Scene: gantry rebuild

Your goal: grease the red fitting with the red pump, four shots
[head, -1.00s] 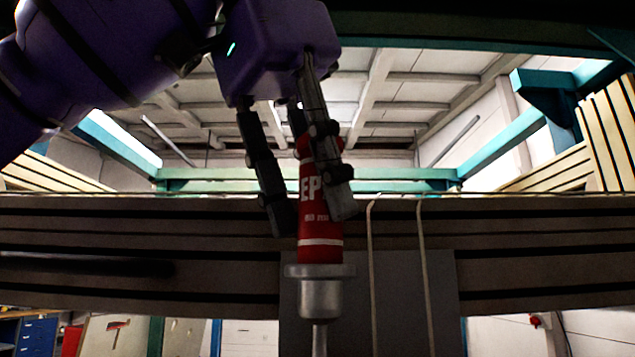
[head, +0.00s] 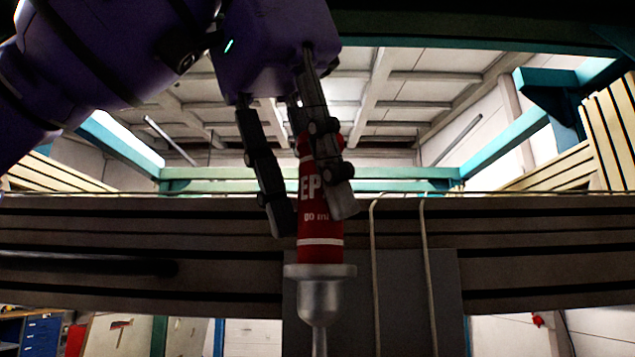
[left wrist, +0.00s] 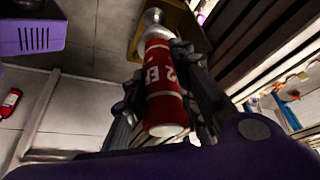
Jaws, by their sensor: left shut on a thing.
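The red pump (head: 318,225) has white lettering, "EP" and a smaller line, and a white band. Below it is a metal collar and a narrowing metal nozzle (head: 320,296) that points down and runs out of the bottom of the head view. My left gripper (head: 312,212) is shut on the pump from above, with dark fingers on either side of its body. In the left wrist view the pump (left wrist: 165,85) lies between the fingers, metal end away from the camera. The red fitting is not visible in either view. My right gripper is not in view.
A wide dark slotted beam (head: 120,225) crosses behind the pump. A grey plate (head: 400,290) with two thin pale pipes (head: 428,260) is on it. A blue drawer cabinet (head: 40,333) stands low at left. A red cylinder (left wrist: 10,102) lies at left in the wrist view.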

